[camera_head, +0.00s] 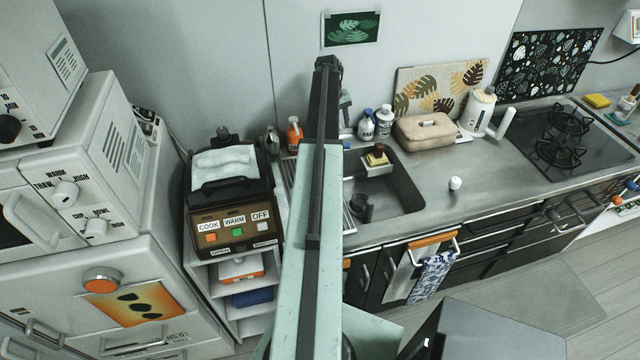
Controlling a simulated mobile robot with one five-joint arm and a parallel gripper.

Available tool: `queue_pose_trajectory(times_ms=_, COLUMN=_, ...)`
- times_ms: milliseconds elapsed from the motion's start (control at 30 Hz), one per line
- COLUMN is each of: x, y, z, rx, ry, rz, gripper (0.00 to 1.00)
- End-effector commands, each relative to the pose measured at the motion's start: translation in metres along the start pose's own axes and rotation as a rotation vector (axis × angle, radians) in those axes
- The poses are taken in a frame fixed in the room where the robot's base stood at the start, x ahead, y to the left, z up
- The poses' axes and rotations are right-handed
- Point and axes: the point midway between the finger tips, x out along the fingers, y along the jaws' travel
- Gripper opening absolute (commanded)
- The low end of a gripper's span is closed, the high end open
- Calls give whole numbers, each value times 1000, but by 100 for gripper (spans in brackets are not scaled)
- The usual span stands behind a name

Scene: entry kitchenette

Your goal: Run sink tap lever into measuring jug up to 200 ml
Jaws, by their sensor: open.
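The sink (408,190) is set in the grey counter at the middle, its left part hidden behind my arm. A small dark round vessel (361,208) stands in the sink basin just right of my arm; it may be the measuring jug, but I see no scale or water level. A grey-green upright piece (345,100) shows beside my arm behind the sink; it may be part of the tap, whose lever and spout I cannot make out. My arm reaches up the middle of the view over the sink's left side. I cannot see my gripper's fingers.
A sponge holder (376,160) sits at the sink's back edge. Bottles (384,121), a beige bag (424,130) and a white kettle (478,110) line the wall. A small white item (455,183) stands on otherwise clear counter. A cooker (231,205) is left of my arm.

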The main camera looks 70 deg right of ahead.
Motion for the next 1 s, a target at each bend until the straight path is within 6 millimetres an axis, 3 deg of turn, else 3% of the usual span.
queue_pose_trajectory(times_ms=733, x=-1, y=-3, z=54, rx=1, ry=0, rz=0, gripper=46)
queue_pose_trajectory(times_ms=1000, x=-1, y=-3, z=59, rx=1, ry=0, rz=0, gripper=46)
